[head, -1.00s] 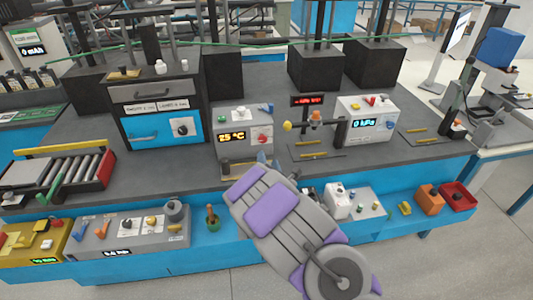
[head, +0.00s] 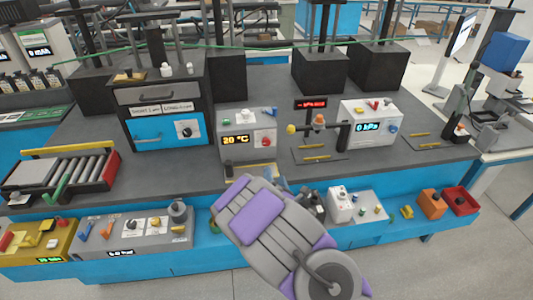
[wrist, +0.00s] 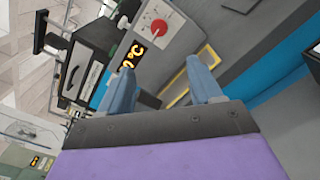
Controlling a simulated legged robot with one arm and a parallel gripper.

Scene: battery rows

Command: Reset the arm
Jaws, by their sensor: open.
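My arm, grey and purple, rises from the bottom of the head view and reaches toward the bench front edge. My gripper (wrist: 163,85) shows in the wrist view as two blue-grey fingers standing apart, with nothing between them. In the head view the arm largely hides it.
The grey bench (head: 75,140) holds a drawer cabinet (head: 160,115), a roller conveyor (head: 65,172) and a pressure box (head: 371,126). A lower blue shelf (head: 205,250) carries control panels, a white device (head: 340,205), an orange box (head: 430,202) and a red bin (head: 461,199). Floor is open in front.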

